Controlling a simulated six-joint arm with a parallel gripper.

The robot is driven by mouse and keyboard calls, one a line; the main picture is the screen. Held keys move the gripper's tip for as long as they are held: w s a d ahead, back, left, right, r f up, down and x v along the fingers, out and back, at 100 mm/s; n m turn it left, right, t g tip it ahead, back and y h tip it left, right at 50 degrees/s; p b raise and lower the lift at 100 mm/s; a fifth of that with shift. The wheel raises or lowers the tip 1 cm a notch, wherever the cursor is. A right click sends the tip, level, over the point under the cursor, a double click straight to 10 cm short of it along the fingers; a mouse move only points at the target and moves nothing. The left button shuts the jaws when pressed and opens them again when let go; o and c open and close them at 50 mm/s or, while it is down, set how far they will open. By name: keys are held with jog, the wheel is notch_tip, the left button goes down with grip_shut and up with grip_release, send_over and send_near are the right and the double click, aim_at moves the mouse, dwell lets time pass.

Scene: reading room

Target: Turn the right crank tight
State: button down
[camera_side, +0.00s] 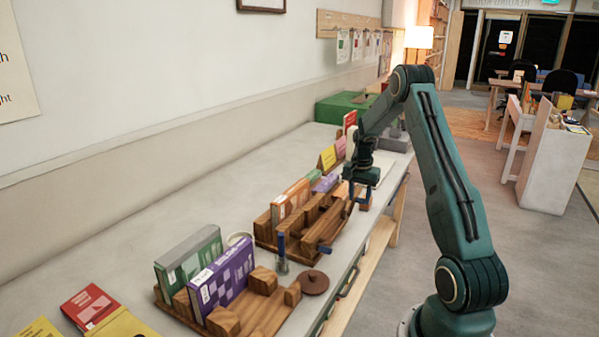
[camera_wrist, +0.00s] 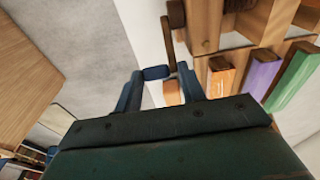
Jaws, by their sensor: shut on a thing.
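A wooden press (camera_side: 318,226) stands on the long grey table, with books clamped upright in it. My gripper (camera_side: 362,196) is at the press's far right end in the side view, pointing down. In the wrist view its two blue fingers (camera_wrist: 160,78) are on either side of the right crank's blue handle (camera_wrist: 155,72), and it is shut on that handle. The crank's dark arm (camera_wrist: 167,42) runs from the handle towards the wooden press (camera_wrist: 235,45). In the side view my gripper mostly hides this crank. Another blue handle (camera_side: 325,249) shows at the press's near end.
A wooden rack (camera_side: 262,316) with green and purple books stands nearer. Colored cards and a green box (camera_side: 343,108) are farther back. The floor beside the table is clear.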

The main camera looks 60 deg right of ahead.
jog(key=h, duration=0.1)
jog(key=s+a+r+h, duration=0.1)
jog(key=shift+a+h, duration=0.3)
jog(key=a+h, duration=0.6)
jog(key=h, duration=0.3)
jog(key=shift+h, duration=0.3)
jog(key=shift+a+f, duration=0.1)
dwell(0.4)
jog(key=c, duration=1)
grip_release()
jog(key=shift+c, duration=0.2)
jog(key=shift+w, duration=0.2)
